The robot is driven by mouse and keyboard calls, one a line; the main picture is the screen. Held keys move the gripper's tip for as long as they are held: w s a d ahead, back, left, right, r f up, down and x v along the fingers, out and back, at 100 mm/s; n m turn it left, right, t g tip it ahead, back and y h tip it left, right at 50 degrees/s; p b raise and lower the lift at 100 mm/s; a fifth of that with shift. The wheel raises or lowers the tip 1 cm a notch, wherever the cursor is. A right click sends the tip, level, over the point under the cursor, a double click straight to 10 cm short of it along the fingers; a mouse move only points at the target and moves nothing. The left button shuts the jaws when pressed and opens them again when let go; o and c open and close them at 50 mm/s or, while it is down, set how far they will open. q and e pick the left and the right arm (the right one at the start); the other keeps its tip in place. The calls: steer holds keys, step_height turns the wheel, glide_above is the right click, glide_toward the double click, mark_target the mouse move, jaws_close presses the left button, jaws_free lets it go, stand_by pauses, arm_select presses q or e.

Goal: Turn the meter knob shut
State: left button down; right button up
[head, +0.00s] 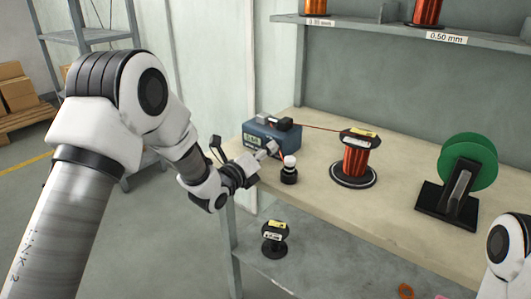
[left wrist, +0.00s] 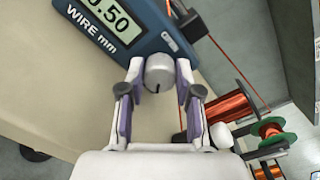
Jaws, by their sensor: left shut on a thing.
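The blue wire meter (head: 258,137) stands at the near left end of the bench. It also fills the top of the left wrist view (left wrist: 146,48), its display reading 0.50 over the words WIRE mm. Its round silver-grey knob (left wrist: 159,76) sits on the front face. My left gripper (left wrist: 160,82) has one finger on each side of the knob and is shut on it. In the head view my left gripper (head: 267,150) reaches the meter's front, and the knob is too small to make out there. My right gripper is out of view.
A small black post with a white top (head: 289,170) stands close to my left gripper. A copper wire spool (head: 356,162) and a green reel (head: 468,160) stand farther right. A red wire (head: 318,127) runs from the meter to the spool. A shelf (head: 390,30) hangs above.

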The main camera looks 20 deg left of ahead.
arm_select(q)
steer(key=shift+f, duration=0.2)
steer(key=c, duration=1.1)
jaws_free()
steer(key=shift+r, duration=0.1)
steer(key=shift+s, duration=0.1)
steer(key=v, duration=1.2)
